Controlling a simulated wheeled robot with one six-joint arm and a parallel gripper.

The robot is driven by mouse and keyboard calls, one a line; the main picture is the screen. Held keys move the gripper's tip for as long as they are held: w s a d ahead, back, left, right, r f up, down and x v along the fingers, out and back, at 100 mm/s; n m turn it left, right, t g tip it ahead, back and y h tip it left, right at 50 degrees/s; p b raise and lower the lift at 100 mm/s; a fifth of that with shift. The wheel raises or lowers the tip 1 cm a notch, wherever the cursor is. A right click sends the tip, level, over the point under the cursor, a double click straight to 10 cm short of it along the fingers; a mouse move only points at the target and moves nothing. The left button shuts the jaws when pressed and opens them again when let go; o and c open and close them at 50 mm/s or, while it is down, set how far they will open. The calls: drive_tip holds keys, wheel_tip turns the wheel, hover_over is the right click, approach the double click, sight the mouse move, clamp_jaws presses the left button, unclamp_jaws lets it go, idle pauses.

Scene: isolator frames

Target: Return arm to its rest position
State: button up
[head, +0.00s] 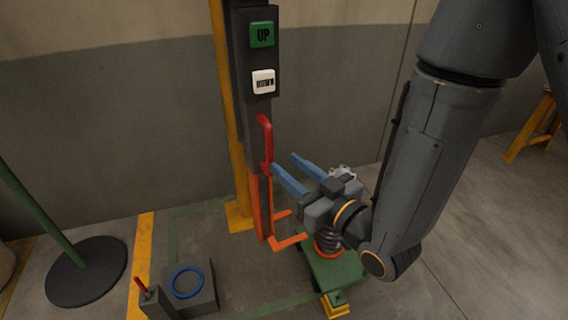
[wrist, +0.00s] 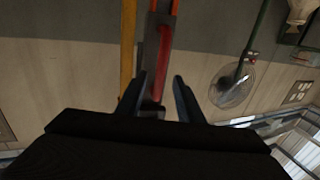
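My gripper (head: 290,171) is in the middle of the head view, with its two blue fingers spread apart and pointing left toward a red handle (head: 265,141) on a dark upright post. In the wrist view my gripper's fingers (wrist: 162,95) stand on either side of the lower part of the red handle (wrist: 164,58). The fingers do not appear closed on it. My dark grey arm comes down from the upper right of the head view.
The post carries a green UP button (head: 262,34) and a white button (head: 263,81). Orange-red forks (head: 288,241) stick out near its base. A green wheeled base (head: 337,269) stands below my gripper. A dark box with a blue ring (head: 188,281) sits at lower left.

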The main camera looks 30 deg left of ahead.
idle(0.4)
drive_tip(key=w+d+f+m+t+h, duration=0.1)
drive_tip(key=w+d+f+m+h, duration=0.1)
drive_tip(key=w+d+h, duration=0.35)
drive_tip(key=w+d+f+m+h, duration=0.2)
drive_tip(key=w+d, duration=0.1)
drive_tip(key=d, duration=0.6)
drive_tip(key=w+d+f+m+t+h, duration=0.1)
drive_tip(key=w+d+f+m+h, duration=0.15)
drive_tip(key=w+d+h, duration=0.35)
drive_tip(key=s+d+f+m+g+h, duration=0.1)
drive_tip(key=s+d+m+g+h, duration=0.3)
drive_tip(key=d, duration=1)
drive_tip(key=s+d+r+m+g, duration=0.2)
drive_tip(key=s+d+m+g, duration=0.1)
drive_tip(key=s+d, duration=0.6)
drive_tip(key=s+g+y, duration=0.1)
drive_tip(key=s, duration=0.2)
drive_tip(key=shift+s+d+r, duration=0.15)
drive_tip(key=shift+s+d, duration=0.2)
drive_tip(key=shift+a, duration=0.1)
